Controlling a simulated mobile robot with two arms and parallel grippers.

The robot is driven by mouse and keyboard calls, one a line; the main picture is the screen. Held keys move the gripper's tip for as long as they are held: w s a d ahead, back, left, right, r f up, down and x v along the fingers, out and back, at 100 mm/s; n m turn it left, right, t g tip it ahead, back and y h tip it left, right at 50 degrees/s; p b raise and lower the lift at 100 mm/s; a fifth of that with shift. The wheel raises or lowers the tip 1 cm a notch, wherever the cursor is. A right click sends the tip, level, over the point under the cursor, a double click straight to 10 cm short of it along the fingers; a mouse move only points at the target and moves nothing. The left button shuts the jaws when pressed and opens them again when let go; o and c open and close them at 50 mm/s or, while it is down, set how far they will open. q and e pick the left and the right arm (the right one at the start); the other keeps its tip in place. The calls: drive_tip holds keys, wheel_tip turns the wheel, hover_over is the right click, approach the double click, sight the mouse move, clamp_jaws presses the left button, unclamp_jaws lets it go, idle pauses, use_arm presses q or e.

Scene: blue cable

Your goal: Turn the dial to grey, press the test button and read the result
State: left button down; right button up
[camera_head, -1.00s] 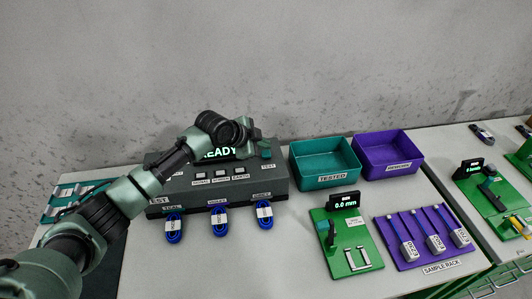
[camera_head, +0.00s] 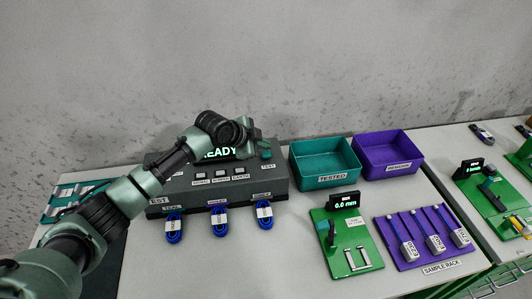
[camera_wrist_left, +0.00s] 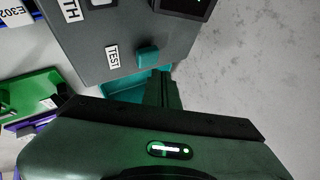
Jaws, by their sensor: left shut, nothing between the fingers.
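I cannot make out the dial; my arm covers part of the tester. My right gripper is not in view.
Several blue cables (camera_head: 219,222) include three coils along the tester's front. A teal TESTED bin (camera_head: 325,160) and a purple bin (camera_head: 388,155) stand right of it. A green gauge board (camera_head: 340,240) and purple sample rack (camera_head: 425,240) lie in front. Bare table lies in front of the coils.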

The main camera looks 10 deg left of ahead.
sight(264, 154)
use_arm(q)
drive_tip(key=shift+f, duration=0.2)
drive_tip(key=shift+f, duration=0.25)
drive_tip(key=shift+f+b, duration=0.45)
drive_tip(key=shift+f, duration=0.15)
idle(0.9)
drive_tip(key=shift+r, duration=0.1)
drive_tip(key=shift+r+p, duration=0.85)
drive_tip(key=shift+r, duration=0.05)
drive_tip(key=shift+r, duration=0.1)
wheel_tip(264, 154, up, 5)
drive_tip(key=p, duration=0.4)
